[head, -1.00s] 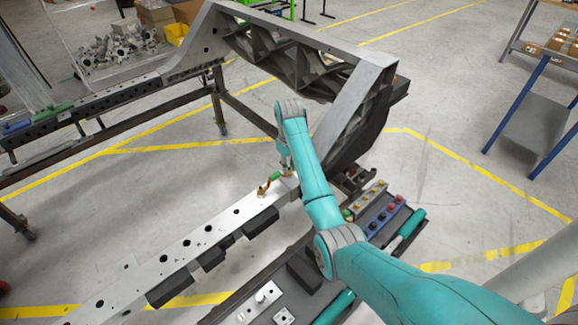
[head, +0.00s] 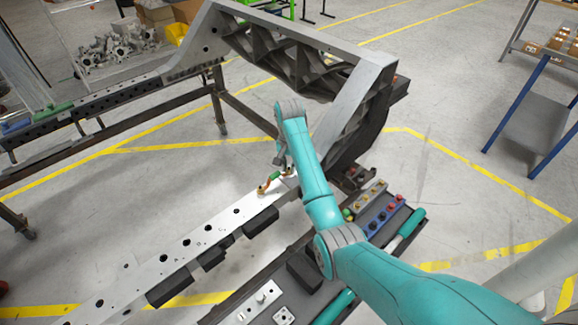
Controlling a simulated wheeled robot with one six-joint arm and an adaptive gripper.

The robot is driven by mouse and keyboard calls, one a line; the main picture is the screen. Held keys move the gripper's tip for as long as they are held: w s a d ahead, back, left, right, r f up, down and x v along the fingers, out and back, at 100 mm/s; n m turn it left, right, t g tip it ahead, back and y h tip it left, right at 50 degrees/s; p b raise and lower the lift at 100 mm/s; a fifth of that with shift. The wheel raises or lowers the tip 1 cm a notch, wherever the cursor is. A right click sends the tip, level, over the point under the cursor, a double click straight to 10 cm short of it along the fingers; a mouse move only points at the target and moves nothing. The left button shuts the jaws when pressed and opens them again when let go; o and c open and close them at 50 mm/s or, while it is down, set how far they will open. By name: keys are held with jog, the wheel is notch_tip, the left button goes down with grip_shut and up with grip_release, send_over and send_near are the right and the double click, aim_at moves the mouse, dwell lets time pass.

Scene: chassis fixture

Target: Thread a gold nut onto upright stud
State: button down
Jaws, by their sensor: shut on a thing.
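My gripper (head: 284,167), at the end of my teal arm, points down over the right end of the near chassis rail (head: 205,240). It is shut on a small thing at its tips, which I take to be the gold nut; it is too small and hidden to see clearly. A gold and copper fitting with a green part (head: 267,185) stands on the rail just left of the fingertips. I cannot make out the upright stud or whether the nut touches it.
A dark tray beside the rail holds a pale block with gold pieces (head: 370,194) and a blue block with several coloured knobs (head: 381,216). The raised chassis frame (head: 350,115) rises close behind and right of my gripper. Open floor lies left of the rail.

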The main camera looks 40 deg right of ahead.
jog(key=shift+m, duration=0.8)
jog(key=shift+m, duration=1.5)
jog(key=c, duration=1)
grip_release()
